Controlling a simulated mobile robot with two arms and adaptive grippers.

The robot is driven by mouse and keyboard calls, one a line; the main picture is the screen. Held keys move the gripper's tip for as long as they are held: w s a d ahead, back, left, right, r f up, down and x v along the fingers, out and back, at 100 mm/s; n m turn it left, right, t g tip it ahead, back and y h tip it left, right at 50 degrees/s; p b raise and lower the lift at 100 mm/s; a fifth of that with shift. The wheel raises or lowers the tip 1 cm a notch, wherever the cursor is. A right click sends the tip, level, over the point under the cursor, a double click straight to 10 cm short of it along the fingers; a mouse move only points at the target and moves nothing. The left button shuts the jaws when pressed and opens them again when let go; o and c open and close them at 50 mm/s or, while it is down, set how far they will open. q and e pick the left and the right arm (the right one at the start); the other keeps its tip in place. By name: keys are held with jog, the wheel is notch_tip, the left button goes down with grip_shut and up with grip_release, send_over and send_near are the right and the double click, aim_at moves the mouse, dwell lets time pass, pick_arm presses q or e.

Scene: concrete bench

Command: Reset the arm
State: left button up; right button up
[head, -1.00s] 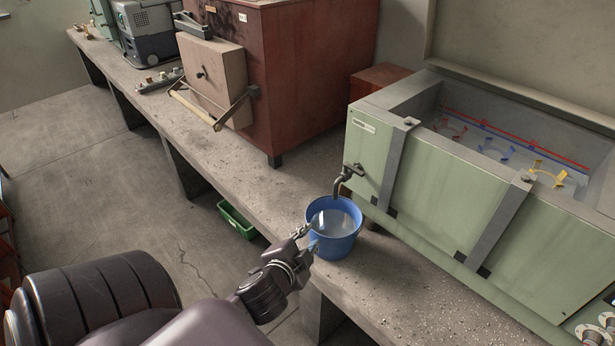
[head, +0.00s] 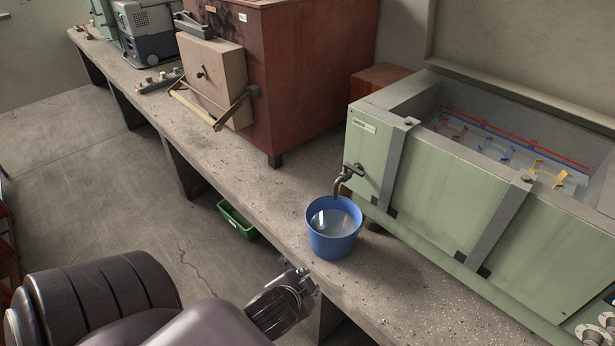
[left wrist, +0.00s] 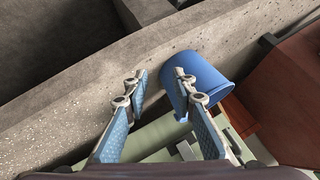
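My left arm comes in from the bottom left in the head view. Its gripper (head: 306,280) is over the front edge of the bench, lower left of the blue bucket (head: 334,240) and apart from it. In the left wrist view the gripper (left wrist: 160,78) has its two blue-padded fingers spread, with nothing between them. The blue bucket also shows there (left wrist: 205,75), beyond the right finger. It stands upright on the bench under a tap and holds clear liquid. My right gripper is out of view.
The concrete bench (head: 290,215) carries a green tank (head: 440,195) with a tap (head: 345,180) and open top, and a red-brown furnace box (head: 305,80). A green tray (head: 237,220) lies on the floor below.

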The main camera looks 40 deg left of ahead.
pick_arm(q)
jog(key=shift+f, duration=0.1)
jog(key=s+d+f+g+h, duration=0.1)
jog(key=s+f, duration=0.2)
jog(key=f, duration=0.6)
jog(key=s+d+f+g, duration=0.2)
jog(key=s+f, duration=0.2)
jog(key=f, duration=0.5)
jog(key=s+d+f+g+h, duration=0.1)
jog(key=s+f, duration=0.2)
jog(key=f, duration=0.6)
jog(key=s+d+f+g, duration=0.1)
jog(key=s+d+f, duration=0.1)
jog(key=s+f, duration=0.5)
jog(key=s+d+f+n+g+h, duration=0.1)
jog(key=s+d+f+g, duration=0.1)
jog(key=s+f, duration=0.5)
jog(key=s, duration=0.6)
jog(key=shift+s+f, duration=0.2)
jog(key=shift+s, duration=0.1)
